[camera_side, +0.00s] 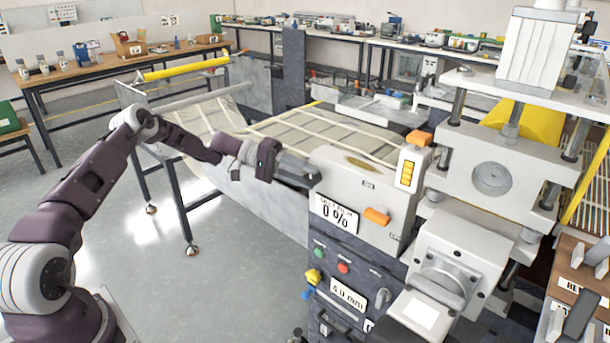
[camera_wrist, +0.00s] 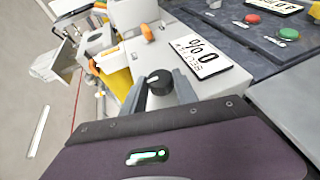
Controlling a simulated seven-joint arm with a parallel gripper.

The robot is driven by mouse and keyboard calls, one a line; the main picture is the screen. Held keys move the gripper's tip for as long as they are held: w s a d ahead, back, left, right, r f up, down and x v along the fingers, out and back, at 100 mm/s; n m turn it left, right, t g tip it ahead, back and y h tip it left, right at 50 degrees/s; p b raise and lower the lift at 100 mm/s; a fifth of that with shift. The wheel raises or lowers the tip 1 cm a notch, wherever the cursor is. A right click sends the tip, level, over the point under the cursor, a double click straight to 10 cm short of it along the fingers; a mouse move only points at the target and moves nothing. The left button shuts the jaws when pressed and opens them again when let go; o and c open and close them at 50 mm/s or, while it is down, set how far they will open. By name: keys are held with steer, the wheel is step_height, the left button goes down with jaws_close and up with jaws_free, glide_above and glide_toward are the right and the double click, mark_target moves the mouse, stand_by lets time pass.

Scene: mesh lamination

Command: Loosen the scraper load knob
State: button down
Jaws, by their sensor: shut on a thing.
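The scraper load knob is a round black knob (camera_wrist: 160,82) with a pale pointer mark, on the pale machine housing. In the wrist view, the two grey fingers of my gripper (camera_wrist: 161,92) stand one on each side of it, shut on it. In the side view, my gripper (camera_side: 300,172) reaches in from the left to the upper left edge of the pale control box (camera_side: 335,180); the knob is hidden there by the fingers.
An orange handle (camera_side: 376,216) sticks out of the box front. Below are green (camera_side: 319,252) and red (camera_side: 343,267) buttons on a dark panel. A white upright block with orange parts (camera_side: 410,165) stands to the right. The mesh table (camera_side: 315,130) lies behind; floor is clear at left.

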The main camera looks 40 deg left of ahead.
steer(key=c, duration=0.9)
jaws_free()
steer(key=shift+c, duration=0.2)
steer(key=v, duration=0.7)
